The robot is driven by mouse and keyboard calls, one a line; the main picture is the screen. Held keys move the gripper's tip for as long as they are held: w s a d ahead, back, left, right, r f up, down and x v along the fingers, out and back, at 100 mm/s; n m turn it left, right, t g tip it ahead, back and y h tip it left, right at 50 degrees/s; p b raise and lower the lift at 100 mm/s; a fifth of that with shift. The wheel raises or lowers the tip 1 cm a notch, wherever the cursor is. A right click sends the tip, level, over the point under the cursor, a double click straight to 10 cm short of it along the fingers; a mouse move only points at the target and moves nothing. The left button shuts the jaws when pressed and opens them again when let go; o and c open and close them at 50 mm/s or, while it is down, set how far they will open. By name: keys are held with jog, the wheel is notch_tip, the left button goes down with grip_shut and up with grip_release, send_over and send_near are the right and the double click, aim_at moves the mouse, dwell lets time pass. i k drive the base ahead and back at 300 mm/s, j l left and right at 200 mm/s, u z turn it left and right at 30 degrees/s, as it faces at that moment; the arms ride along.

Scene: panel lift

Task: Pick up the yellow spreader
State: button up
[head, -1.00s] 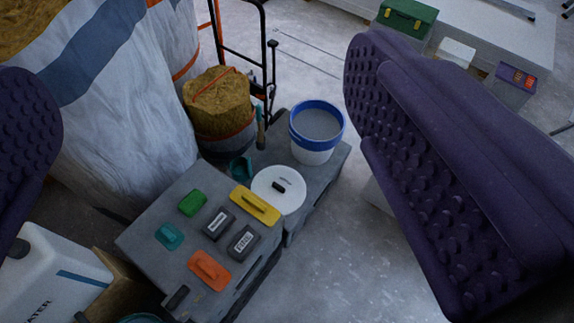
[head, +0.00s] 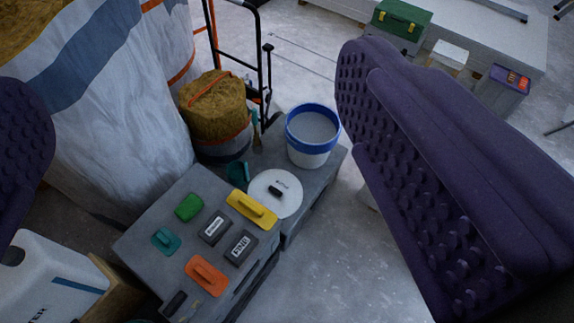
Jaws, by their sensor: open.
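The yellow spreader (head: 252,209) is a flat rectangular plate with a raised handle. It lies on the far right part of the grey case top (head: 147,222), close to a white round lid (head: 287,203). My gripper (head: 200,145) shows as two wide-apart purple studded fingers, one at the left edge and one large at the right. It is open with nothing between the fingers. It is above and well short of the spreader, which shows in the gap between them.
An orange float (head: 206,277), teal float (head: 166,241), green block (head: 188,207) and two dark labelled blocks share the case top. A blue-rimmed bucket (head: 313,137) stands behind the lid. Large white bags (head: 110,100) crowd the left, a white container (head: 48,280) the lower left.

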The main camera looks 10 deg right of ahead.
aim_at(256, 212)
jog(key=i+l+u, duration=0.3)
jog(key=i+l, duration=0.25)
jog(key=i+l+u, duration=0.35)
jog(key=l, duration=0.35)
jog(key=i+l+u, duration=0.15)
jog(key=i+l, duration=0.15)
jog(key=i+l+u, duration=0.15)
jog(key=l, duration=0.35)
